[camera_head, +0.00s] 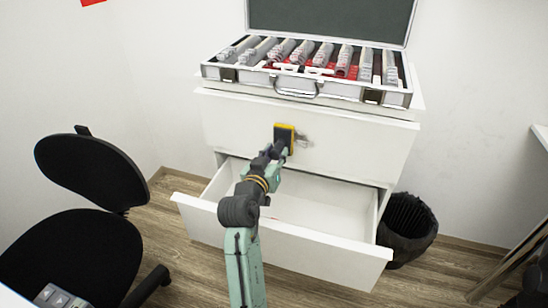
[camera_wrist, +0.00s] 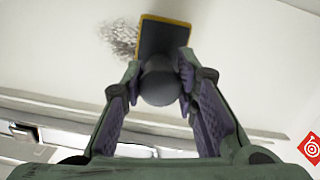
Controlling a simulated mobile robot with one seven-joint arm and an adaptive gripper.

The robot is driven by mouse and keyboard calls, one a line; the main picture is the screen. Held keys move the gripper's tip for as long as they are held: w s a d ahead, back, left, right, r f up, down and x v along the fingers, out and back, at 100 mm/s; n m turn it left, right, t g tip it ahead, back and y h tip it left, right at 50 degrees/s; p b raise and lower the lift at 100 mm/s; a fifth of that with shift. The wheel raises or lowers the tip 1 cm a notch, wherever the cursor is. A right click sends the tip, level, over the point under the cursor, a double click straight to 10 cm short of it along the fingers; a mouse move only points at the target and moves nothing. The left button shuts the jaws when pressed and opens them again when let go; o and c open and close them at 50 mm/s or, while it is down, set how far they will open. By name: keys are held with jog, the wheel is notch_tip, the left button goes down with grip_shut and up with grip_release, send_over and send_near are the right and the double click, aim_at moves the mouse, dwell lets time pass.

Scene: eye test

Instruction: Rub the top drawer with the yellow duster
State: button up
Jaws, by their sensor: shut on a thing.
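The yellow duster (camera_head: 284,135) has a yellow-edged dark pad and a dark round handle. My gripper (camera_head: 277,150) is shut on the handle, which also shows between the fingers in the wrist view (camera_wrist: 160,82). The top drawer (camera_head: 352,148) is white and closed. The pad (camera_wrist: 163,36) is held up at the drawer's front, near its middle; I cannot tell if it touches. A grey scribbled smudge (camera_head: 304,141) marks the drawer front just right of the duster. In the wrist view the smudge (camera_wrist: 121,38) is left of the pad, partly hidden by it.
The lower drawer (camera_head: 270,242) is pulled out below my arm. An open silver case (camera_head: 225,74) of lens holders stands on top of the cabinet. A black bin (camera_head: 410,222) is at right, a black chair (camera_head: 90,170) at left.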

jog(key=shift+x, duration=0.95)
dwell(0.6)
jog(key=shift+r, duration=0.15)
jog(key=s+d+p, duration=0.2)
jog(key=d, duration=0.3)
jog(key=shift+d, duration=0.4)
jog(key=shift+a, duration=0.1)
